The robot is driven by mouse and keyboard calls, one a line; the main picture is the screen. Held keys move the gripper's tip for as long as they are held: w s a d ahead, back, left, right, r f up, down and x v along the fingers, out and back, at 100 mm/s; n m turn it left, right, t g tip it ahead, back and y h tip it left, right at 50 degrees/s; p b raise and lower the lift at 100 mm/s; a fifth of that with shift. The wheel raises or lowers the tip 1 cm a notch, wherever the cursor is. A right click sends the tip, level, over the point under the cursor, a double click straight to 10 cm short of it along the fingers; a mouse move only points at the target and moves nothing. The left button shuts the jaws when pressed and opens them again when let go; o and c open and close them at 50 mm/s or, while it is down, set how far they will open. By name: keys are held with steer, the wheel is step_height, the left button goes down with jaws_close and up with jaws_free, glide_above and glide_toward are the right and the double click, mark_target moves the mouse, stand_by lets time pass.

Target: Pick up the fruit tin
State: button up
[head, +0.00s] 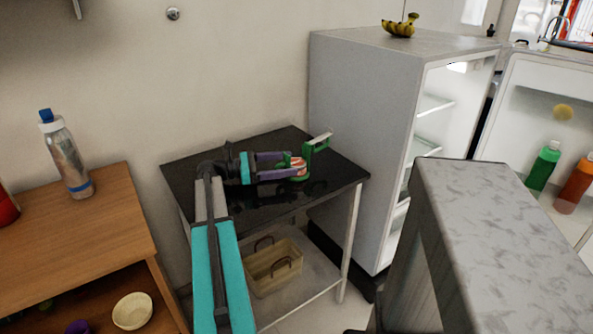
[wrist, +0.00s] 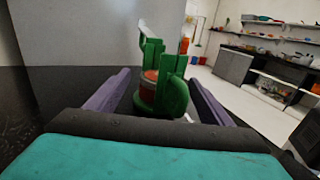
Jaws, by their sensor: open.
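The fruit tin (head: 299,167) is a small round can, red and green, on the black table top. It also shows in the wrist view (wrist: 149,88), partly covered by green shapes in front of it. My gripper (head: 289,165) is open and low over the table, its purple fingers pointing right. In the wrist view my gripper (wrist: 159,77) has one finger on each side of the tin, with gaps visible. I cannot tell whether either finger touches it.
A green object (head: 309,152) with a pale bar stands right behind the tin. The fridge (head: 360,110) rises close to the table's right side, with bananas (head: 399,27) on top. A wooden shelf unit (head: 70,215) with a bottle (head: 66,155) stands left. The black table's (head: 225,207) front is clear.

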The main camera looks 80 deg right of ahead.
steer(key=shift+x, duration=1.05)
steer(key=c, duration=1.3)
